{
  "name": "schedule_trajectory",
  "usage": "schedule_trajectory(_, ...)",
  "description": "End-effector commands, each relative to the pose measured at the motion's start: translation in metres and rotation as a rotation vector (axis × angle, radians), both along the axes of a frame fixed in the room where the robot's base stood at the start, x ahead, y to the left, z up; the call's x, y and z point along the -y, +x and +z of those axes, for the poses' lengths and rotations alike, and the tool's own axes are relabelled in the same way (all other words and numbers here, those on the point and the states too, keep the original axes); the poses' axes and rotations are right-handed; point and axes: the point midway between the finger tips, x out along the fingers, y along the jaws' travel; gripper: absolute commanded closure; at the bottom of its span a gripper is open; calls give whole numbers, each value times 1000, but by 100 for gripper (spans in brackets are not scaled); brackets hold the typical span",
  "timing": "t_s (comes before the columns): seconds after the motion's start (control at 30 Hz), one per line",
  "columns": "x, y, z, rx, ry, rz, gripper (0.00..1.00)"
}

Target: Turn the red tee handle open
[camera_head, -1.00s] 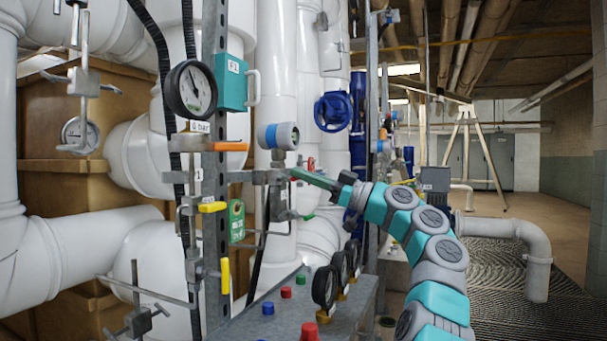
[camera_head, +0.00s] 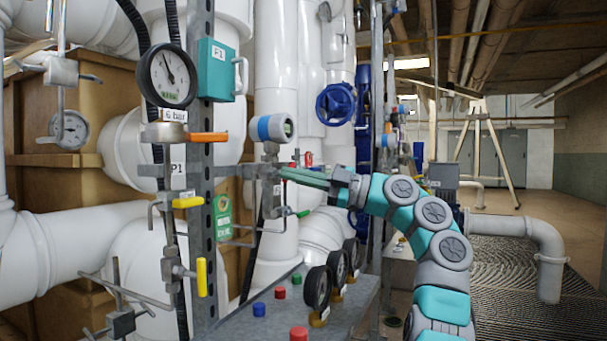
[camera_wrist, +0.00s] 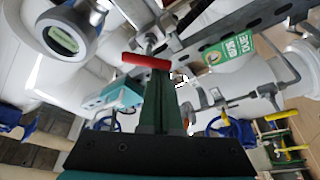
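The red tee handle (camera_wrist: 146,60) shows in the wrist view as a short red bar, just past the tips of my gripper's green fingers. My gripper (camera_wrist: 160,76) points at the handle, and its fingertips overlap the bar's right part in the picture. I cannot tell whether they touch it. The fingers lie close together; whether there is a gap between them is unclear. In the head view, my gripper (camera_head: 282,171) reaches left to the fittings under the blue-and-grey gauge (camera_head: 274,128). I cannot make out the tee handle for certain there.
A green tag (camera_head: 223,216), yellow handles (camera_head: 202,277) and an orange handle (camera_head: 208,137) are left of my gripper. A grey panel (camera_head: 245,325) with buttons lies below. Open floor is at right.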

Motion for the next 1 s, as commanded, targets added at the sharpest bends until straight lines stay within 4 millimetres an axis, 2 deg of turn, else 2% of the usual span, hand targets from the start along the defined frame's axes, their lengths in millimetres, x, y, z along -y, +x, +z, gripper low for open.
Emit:
schedule_trajectory(0.27, -10, 0, -2, 200, -76, -2, 100)
schedule_trajectory(1.0, -10, 2, -10, 192, -71, -3, 100)
